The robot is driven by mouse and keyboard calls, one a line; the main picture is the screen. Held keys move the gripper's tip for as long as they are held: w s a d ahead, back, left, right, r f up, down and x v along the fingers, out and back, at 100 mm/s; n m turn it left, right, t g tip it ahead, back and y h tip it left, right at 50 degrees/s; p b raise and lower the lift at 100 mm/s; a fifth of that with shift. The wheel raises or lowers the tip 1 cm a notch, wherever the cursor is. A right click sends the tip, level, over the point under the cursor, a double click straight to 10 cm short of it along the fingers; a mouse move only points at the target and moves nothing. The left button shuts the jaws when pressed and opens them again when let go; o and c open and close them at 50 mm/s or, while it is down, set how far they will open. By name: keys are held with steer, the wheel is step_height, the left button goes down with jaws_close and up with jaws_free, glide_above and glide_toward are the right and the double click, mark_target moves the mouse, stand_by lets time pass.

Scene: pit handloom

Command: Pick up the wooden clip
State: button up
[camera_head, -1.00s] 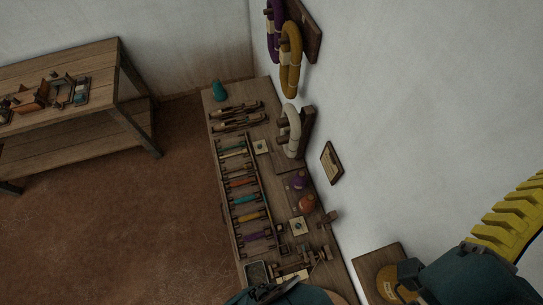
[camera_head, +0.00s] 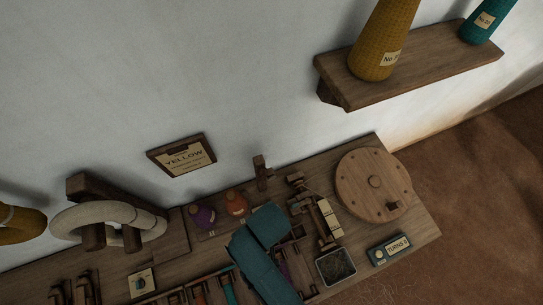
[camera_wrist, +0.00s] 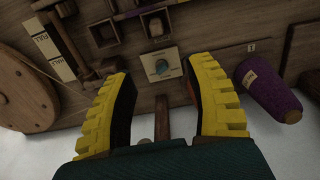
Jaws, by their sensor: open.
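A small upright wooden piece (camera_head: 262,172), which looks like the wooden clip, stands at the bench's wall-side edge in the head view. In the wrist view a narrow brown wooden piece (camera_wrist: 162,122), likely the same one, lies between the yellow fingers, nearer their bases than their tips. My gripper (camera_wrist: 160,68) is open and empty, with its fingers wide apart on either side of the piece. No contact shows. In the head view my teal arm hangs over the bench and hides the fingers.
A round wooden disc (camera_head: 373,185), a dark tray (camera_head: 335,266) and a winder frame (camera_head: 318,215) crowd the bench. A shelf (camera_head: 420,62) with yarn cones is above.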

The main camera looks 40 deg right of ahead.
steer(key=f+b, duration=0.1)
steer(key=f, duration=0.4)
steer(key=f+b, duration=0.1)
steer(key=f, duration=0.5)
steer(key=shift+s+a+f+b, duration=0.1)
steer(key=shift+s+f+b, duration=0.1)
steer(key=shift+b, duration=0.2)
steer(key=f, duration=0.1)
steer(key=f+b, duration=0.1)
steer(key=f, duration=0.1)
steer(key=f+b, duration=0.1)
steer(key=f, duration=0.1)
steer(key=shift+s+f, duration=0.1)
steer(key=shift+s, duration=0.25)
steer(key=c, duration=1)
